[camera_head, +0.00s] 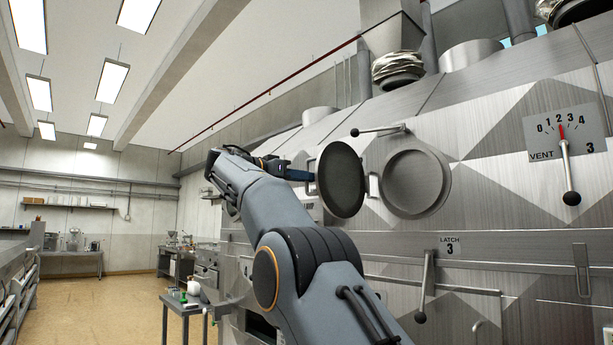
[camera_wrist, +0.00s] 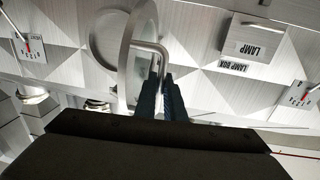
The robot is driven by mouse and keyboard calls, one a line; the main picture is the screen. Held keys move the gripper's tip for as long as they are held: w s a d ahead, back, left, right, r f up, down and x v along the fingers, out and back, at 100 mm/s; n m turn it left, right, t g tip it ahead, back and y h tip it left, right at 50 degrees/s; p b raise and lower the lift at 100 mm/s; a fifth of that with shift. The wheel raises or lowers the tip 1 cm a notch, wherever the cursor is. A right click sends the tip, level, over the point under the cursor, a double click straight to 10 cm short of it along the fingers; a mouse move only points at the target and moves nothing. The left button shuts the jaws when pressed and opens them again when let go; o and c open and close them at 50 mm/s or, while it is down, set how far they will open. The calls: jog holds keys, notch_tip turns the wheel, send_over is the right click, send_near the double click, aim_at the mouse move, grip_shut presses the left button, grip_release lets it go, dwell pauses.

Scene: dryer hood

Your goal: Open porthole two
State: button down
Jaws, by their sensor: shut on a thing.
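A round porthole door (camera_head: 341,180) stands swung out from the steel hood wall, apart from its round recessed opening (camera_head: 414,181). No number shows on this porthole. In the wrist view the door's rim (camera_wrist: 126,55) is seen at a slant, with a bent metal bar handle (camera_wrist: 150,46) in front of it. My gripper (camera_wrist: 161,88) is shut on this handle, its two dark blue fingers side by side around the bar. In the head view my gripper (camera_head: 298,175) reaches the door's left side, and the fingertips there are small.
A lever (camera_head: 380,130) sticks out above the opening. A latch lever marked 3 (camera_head: 425,287) is below right, and a vent dial marked 3 (camera_head: 565,137) is farther right. The lamp panel (camera_wrist: 252,42) shows in the wrist view. Open floor (camera_head: 95,308) lies left.

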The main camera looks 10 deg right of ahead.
jog(key=c, duration=2.1)
grip_release()
jog(key=b+v, duration=0.1)
jog(key=v, duration=0.6)
jog(key=shift+s+a, duration=0.15)
jog(key=shift+a, duration=0.25)
